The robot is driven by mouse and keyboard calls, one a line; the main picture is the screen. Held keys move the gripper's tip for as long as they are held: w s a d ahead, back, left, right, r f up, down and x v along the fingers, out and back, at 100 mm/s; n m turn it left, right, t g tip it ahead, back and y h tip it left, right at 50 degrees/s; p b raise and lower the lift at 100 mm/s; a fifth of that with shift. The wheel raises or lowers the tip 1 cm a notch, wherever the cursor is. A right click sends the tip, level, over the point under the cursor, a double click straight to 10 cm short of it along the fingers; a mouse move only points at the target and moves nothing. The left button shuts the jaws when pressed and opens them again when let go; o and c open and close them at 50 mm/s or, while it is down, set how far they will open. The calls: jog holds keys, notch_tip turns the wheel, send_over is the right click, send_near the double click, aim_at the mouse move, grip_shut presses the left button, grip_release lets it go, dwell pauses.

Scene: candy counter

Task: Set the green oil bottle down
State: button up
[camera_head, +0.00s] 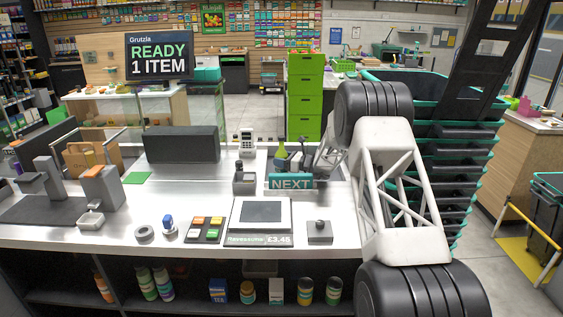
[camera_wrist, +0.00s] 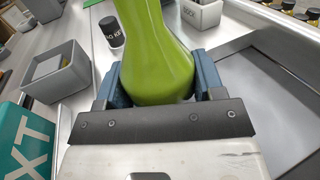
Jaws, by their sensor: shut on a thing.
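The green oil bottle (camera_wrist: 155,40) fills the upper middle of the wrist view, its smooth, wide body between the two blue fingers. My gripper (camera_wrist: 158,82) is shut on it. In the head view a small green bottle shape (camera_head: 282,151) shows behind the teal NEXT sign (camera_head: 291,181), just left of the end of my arm. The bottle's lower part is hidden there. I cannot tell whether its base touches the counter (camera_head: 200,180).
In the wrist view a grey open box (camera_wrist: 62,72) and a black-capped container (camera_wrist: 110,32) stand left of the bottle, and a metal tray (camera_wrist: 262,78) lies right. In the head view a scale (camera_head: 262,212) and button pad (camera_head: 206,229) occupy the front counter.

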jog(key=shift+f, duration=0.35)
jog(key=shift+f, duration=0.15)
jog(key=o, duration=1.2)
jog(key=shift+v, duration=3.75)
jog(key=shift+s+r, duration=0.1)
jog(key=shift+r, duration=0.15)
